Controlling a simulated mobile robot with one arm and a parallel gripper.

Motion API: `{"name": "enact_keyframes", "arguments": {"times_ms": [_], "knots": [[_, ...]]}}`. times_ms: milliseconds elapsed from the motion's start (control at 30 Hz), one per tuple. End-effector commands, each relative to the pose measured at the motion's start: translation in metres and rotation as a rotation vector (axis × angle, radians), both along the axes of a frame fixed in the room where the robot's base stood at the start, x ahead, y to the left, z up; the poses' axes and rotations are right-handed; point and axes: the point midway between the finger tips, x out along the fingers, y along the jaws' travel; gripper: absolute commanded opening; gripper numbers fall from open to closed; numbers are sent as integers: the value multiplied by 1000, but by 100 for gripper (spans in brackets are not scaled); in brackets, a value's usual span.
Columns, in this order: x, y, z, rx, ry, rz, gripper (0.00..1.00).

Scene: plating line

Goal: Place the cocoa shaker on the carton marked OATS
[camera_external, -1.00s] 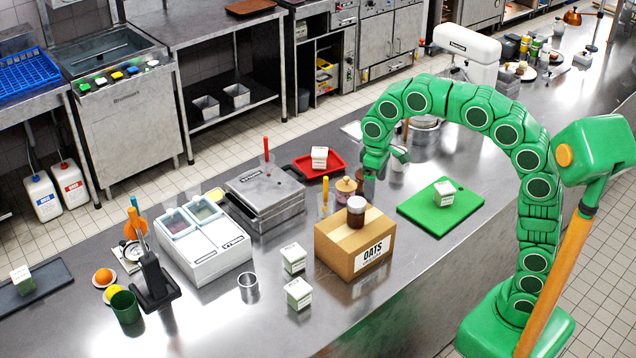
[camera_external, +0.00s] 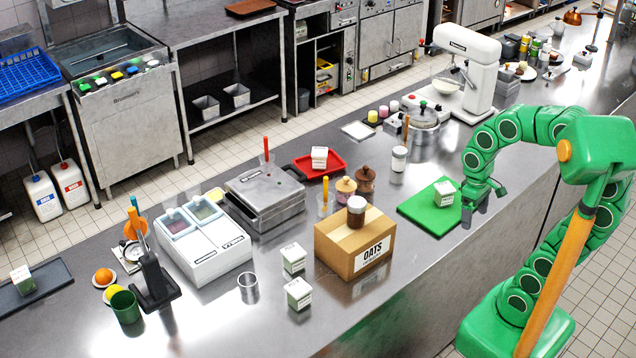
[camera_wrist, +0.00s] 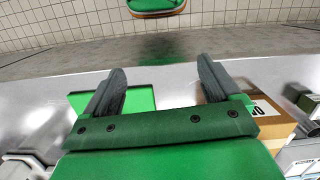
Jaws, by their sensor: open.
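The cocoa shaker (camera_external: 356,212), a small dark-brown jar with a pale lid, stands upright on top of the cardboard carton (camera_external: 337,244) marked OATS in the external view. My gripper (camera_external: 473,214) is to the right of the carton, beside the green board, apart from the shaker. In the wrist view my gripper (camera_wrist: 162,75) is open with nothing between its fingers. Part of the carton (camera_wrist: 272,125) shows at the right there, partly hidden by a finger. I cannot make out the shaker in that view.
The green board (camera_external: 420,212) holds a small labelled box (camera_external: 444,193). Two lidded pots (camera_external: 365,180) stand behind the carton, with another jar (camera_external: 398,164) farther right. Two small boxes (camera_external: 298,294) stand left of the carton. The counter's front right stretch is clear.

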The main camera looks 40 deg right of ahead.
Motion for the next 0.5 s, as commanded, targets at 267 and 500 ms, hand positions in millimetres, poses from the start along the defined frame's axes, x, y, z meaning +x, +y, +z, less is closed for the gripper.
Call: {"name": "enact_keyframes", "arguments": {"times_ms": [267,500], "knots": [[-57,-22,-22,-23,4,-77,90],[-67,-23,-27,-21,8,-88,90]]}}
